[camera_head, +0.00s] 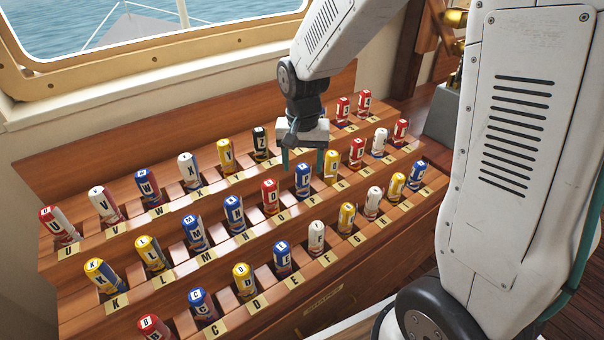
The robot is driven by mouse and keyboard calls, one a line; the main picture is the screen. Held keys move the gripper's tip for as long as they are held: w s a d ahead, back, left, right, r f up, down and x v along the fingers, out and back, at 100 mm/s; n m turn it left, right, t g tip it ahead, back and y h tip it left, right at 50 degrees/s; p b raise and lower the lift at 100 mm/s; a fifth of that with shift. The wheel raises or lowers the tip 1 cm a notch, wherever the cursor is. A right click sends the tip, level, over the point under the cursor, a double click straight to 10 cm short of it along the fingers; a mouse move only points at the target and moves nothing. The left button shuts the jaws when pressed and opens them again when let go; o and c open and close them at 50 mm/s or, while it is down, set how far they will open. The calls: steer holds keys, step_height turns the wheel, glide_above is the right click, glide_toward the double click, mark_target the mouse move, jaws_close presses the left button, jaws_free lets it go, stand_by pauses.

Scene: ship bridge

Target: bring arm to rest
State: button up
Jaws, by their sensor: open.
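My gripper (303,160) hangs from my white arm over the upper rows of a wooden flag rack (190,262). Its two dark green fingers point down and stand apart, with nothing seen between them. The fingers are just behind the blue roll (303,180) and left of the yellow roll (332,165). Whether they touch any roll cannot be told. The gripper body hides part of the rack's back row.
Rolled flags with letter caps stand in stepped rows, such as the black Z roll (261,141) and the red-and-white U roll (58,226). A window (150,30) lies behind. A brass object (455,18) stands at the upper right.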

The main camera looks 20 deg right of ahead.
steer(key=shift+r, duration=1.05)
steer(key=s+d+r+n, duration=0.1)
steer(key=s+r, duration=0.3)
steer(key=s, duration=0.4)
steer(key=s+d+r+n, duration=0.1)
steer(key=s+r, duration=0.3)
steer(key=s, duration=0.4)
steer(key=s+d+r+n+t, duration=0.1)
steer(key=s+r+n, duration=0.2)
steer(key=s+r, duration=0.2)
steer(key=shift+s, duration=1.5)
steer(key=shift+a, duration=0.1)
